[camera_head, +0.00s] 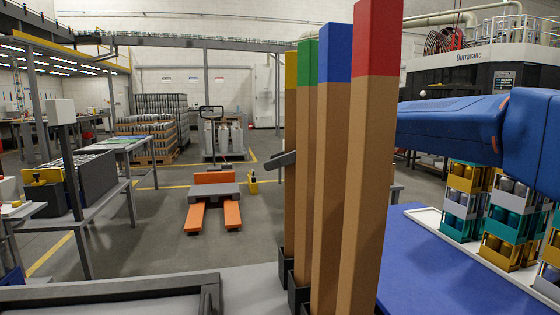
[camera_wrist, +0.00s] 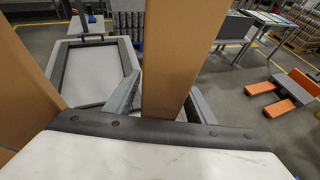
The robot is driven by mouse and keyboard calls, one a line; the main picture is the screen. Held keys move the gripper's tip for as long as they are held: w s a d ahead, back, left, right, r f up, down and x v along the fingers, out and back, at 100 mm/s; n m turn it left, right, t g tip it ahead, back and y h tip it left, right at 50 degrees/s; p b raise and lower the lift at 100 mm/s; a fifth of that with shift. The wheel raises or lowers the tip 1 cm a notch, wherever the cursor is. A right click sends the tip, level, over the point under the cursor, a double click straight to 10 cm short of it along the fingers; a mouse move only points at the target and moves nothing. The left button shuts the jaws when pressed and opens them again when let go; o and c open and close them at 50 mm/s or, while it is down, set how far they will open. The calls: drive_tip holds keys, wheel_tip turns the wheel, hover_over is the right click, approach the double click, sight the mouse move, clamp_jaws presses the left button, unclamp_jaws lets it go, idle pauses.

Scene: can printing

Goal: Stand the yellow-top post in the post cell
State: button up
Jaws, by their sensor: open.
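The yellow-top post (camera_head: 291,150) stands upright at the left end of a row of brown posts, its foot by dark holders (camera_head: 299,294). The green-top post (camera_head: 307,150), blue-top post (camera_head: 332,170) and red-top post (camera_head: 372,170) stand beside it, partly overlapping. My gripper (camera_wrist: 160,100) is open, with a brown post (camera_wrist: 180,55) between its fingers in the wrist view; that post's top is out of frame. In the head view one grey finger shows just left of the yellow-top post; the rest is hidden. I cannot tell which opening is the post cell.
A dark-rimmed grey tray (camera_head: 110,292) lies at the bottom left, also in the wrist view (camera_wrist: 62,68). Crates of cans (camera_head: 465,200) stand on the right, beyond a blue surface (camera_head: 425,260). An orange pallet jack (camera_head: 213,192) stands on the floor beyond.

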drive_tip(key=v, duration=1.2)
drive_tip(key=shift+r, duration=0.1)
drive_tip(key=s+d+f+n+t+h, duration=0.1)
drive_tip(key=s+d+f+n+h, duration=0.3)
drive_tip(key=s+f, duration=0.5)
drive_tip(key=s+d+f+n+t+h, duration=0.1)
drive_tip(key=s+d+f+n+h, duration=0.4)
drive_tip(key=f, duration=1.1)
drive_tip(key=s+d+f+n+t+h, duration=0.1)
drive_tip(key=s+d+f+n+h, duration=0.3)
drive_tip(key=s+d+f+n, duration=0.6)
drive_tip(key=s+d+f, duration=0.3)
drive_tip(key=s, duration=0.2)
drive_tip(key=shift+s+d+r, duration=0.1)
drive_tip(key=shift+s+d, duration=0.05)
